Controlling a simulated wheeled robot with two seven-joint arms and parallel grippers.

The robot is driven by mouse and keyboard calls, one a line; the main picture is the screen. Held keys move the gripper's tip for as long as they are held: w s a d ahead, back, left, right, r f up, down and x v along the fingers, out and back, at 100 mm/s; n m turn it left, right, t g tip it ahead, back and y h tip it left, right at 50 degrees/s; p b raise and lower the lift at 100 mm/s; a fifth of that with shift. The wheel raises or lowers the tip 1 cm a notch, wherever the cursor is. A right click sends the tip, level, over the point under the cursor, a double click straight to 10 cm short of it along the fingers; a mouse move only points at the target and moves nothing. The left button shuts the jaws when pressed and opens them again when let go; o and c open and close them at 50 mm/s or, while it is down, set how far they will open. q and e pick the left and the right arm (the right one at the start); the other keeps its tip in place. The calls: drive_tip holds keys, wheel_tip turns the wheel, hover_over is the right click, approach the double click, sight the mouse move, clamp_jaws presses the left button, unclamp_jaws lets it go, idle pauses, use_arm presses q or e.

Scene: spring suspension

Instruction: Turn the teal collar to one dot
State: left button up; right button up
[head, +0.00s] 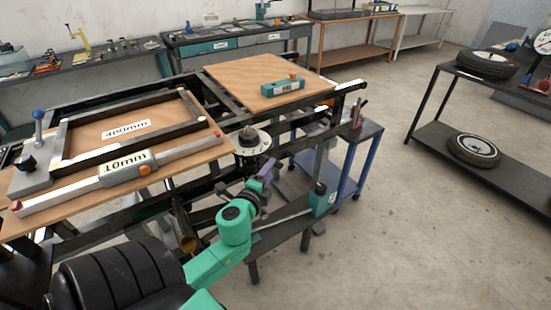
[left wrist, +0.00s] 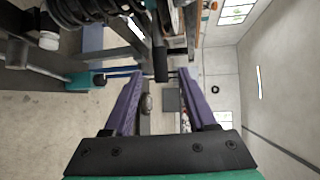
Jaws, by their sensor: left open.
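My left gripper (head: 267,172), with purple fingers on a green arm, is raised at the frame's near side, just below a round white dial plate (head: 253,142) with a dark knob. In the left wrist view the purple fingers (left wrist: 161,76) stand apart with nothing gripped; a dark post shows beyond the tips. A teal piece (head: 322,203) with a dark top sits at the end of a grey rod, right of the gripper; a teal piece also shows in the left wrist view (left wrist: 85,81). I cannot tell whether it is the collar, and no dots are readable. My right gripper is not in view.
A teal block (head: 282,88) lies on the far board. A blue-legged cart (head: 347,165) stands at right. Open floor (head: 410,230) lies right.

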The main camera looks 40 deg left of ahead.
use_arm(q)
drive_tip(key=x, duration=0.6)
drive_tip(key=shift+s, duration=0.1)
clamp_jaws()
drive_tip(key=shift+f, duration=0.1)
idle(1.0)
